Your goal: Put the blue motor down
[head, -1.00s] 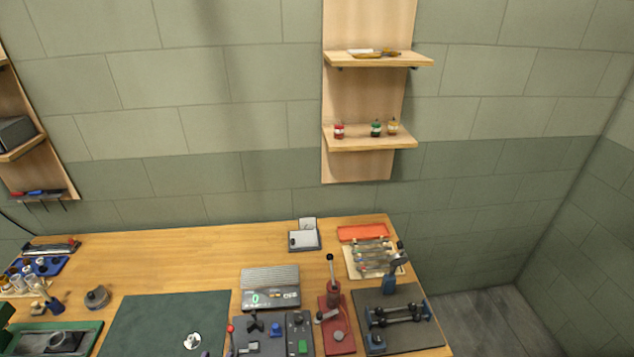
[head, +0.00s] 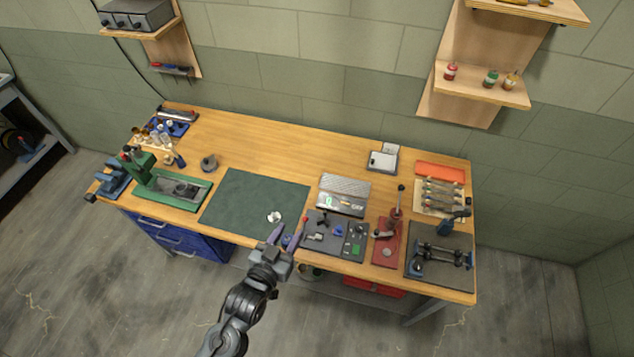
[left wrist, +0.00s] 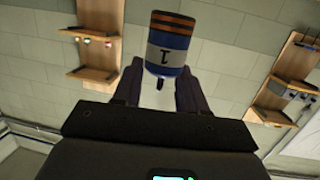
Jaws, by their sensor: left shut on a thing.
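My left gripper (head: 284,237) is at the front edge of the bench, near the right front corner of the green mat (head: 245,195). In the left wrist view my left gripper (left wrist: 161,78) is shut on the blue motor (left wrist: 167,52). The motor is a small cylinder with blue bands, a white label with a dark mark, and orange stripes at one end. It sticks out past the fingertips. In the head view the motor is too small and too covered by the fingers to make out clearly. My right gripper is not in view.
A scale (head: 343,194), a dark fixture panel (head: 336,234) and a red lever press (head: 388,243) stand to the right. A green press (head: 172,190) stands left. The back middle bench is clear.

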